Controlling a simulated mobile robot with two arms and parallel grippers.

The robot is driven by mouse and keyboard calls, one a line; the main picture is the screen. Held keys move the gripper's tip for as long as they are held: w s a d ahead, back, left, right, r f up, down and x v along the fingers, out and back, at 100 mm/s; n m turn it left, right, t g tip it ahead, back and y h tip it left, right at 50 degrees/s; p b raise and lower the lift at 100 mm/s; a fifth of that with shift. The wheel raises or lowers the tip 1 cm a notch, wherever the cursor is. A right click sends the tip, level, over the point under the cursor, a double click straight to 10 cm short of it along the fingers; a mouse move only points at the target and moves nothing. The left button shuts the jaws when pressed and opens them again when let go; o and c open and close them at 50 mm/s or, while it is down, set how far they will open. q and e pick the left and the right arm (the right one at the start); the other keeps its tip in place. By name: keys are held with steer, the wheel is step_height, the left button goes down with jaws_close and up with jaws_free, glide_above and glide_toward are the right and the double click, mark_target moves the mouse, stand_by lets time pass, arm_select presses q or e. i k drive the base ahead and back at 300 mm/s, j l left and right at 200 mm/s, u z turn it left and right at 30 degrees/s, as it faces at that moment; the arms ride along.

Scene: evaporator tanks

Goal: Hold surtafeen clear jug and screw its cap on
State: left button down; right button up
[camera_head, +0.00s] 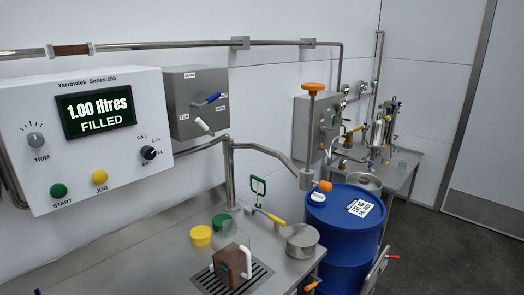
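A clear jug (232,264) with a white handle stands upright on the dark drain grate (262,275) at the front of the steel bench. Its lower part looks brown, seemingly from liquid inside, and its upper walls are hard to see. No cap shows on its top. A yellow round cap (201,236) lies on the bench left of and behind the jug. A green round cap (222,222) lies just behind the yellow one. I cannot tell which cap belongs to the jug. Neither of my grippers shows in this view.
A white control panel (90,170) reading "1.00 litres FILLED" hangs at the left. A steel pot (301,240) and a yellow-handled valve (270,217) stand right of the jug. A blue drum (343,225) is beside the bench. Clear floor (440,240) lies at right.

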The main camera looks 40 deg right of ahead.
mark_target(236, 254)
steer(key=z, duration=1.7)
